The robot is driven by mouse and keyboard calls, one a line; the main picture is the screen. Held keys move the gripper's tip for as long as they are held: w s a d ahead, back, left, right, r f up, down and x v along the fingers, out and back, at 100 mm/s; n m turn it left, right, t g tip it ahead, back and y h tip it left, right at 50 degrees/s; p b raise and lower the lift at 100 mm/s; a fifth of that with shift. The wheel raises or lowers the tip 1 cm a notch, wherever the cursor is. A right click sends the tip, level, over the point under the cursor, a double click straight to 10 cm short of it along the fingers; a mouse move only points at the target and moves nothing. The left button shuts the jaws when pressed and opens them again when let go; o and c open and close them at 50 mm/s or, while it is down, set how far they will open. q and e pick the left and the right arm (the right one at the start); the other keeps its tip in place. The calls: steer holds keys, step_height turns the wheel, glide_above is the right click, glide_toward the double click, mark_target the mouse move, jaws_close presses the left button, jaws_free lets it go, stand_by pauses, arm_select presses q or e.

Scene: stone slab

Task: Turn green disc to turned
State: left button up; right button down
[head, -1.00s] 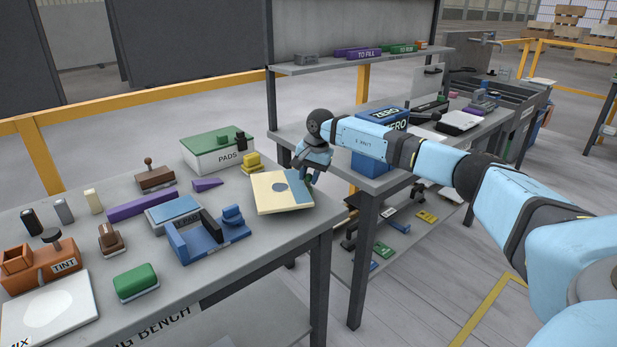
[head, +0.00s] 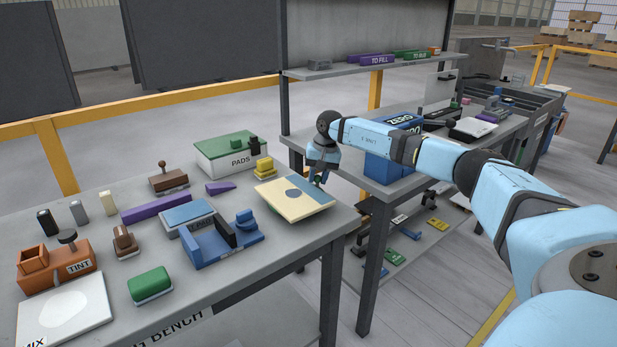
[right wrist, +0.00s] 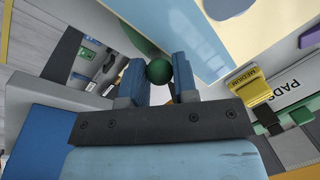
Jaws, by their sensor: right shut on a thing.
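A cream slab (head: 275,199) with a blue-grey band and spot lies at the right end of the near bench. The green disc (right wrist: 134,36) shows in the right wrist view as a dark green edge under the slab, which hides most of it. A round green knob (right wrist: 158,71) stands out beside the slab's edge. My right gripper (head: 318,180) is at the slab's far right side. In the right wrist view its blue fingers (right wrist: 159,80) are on either side of the knob, shut on it. My left gripper is not in view.
A yellow stepped block (head: 264,166) and the PADS box (head: 228,157) stand just behind the slab. A blue cradle (head: 217,242) is to its left. The second bench with blue ZERO boxes (head: 388,165) stands to the right across a gap.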

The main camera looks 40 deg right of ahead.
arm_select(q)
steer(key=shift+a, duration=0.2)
arm_select(e)
steer(key=shift+w, duration=0.1)
steer(key=c, duration=0.9)
jaws_free()
arm_select(q)
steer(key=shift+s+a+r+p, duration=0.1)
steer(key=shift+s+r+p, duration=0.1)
steer(key=shift+p, duration=0.55)
arm_select(e)
step_height(320, 180, up, 14)
steer(key=s+d, duration=0.1)
steer(key=d, duration=0.1)
steer(key=shift+s+f, duration=0.2)
steer(key=shift+s, duration=0.2)
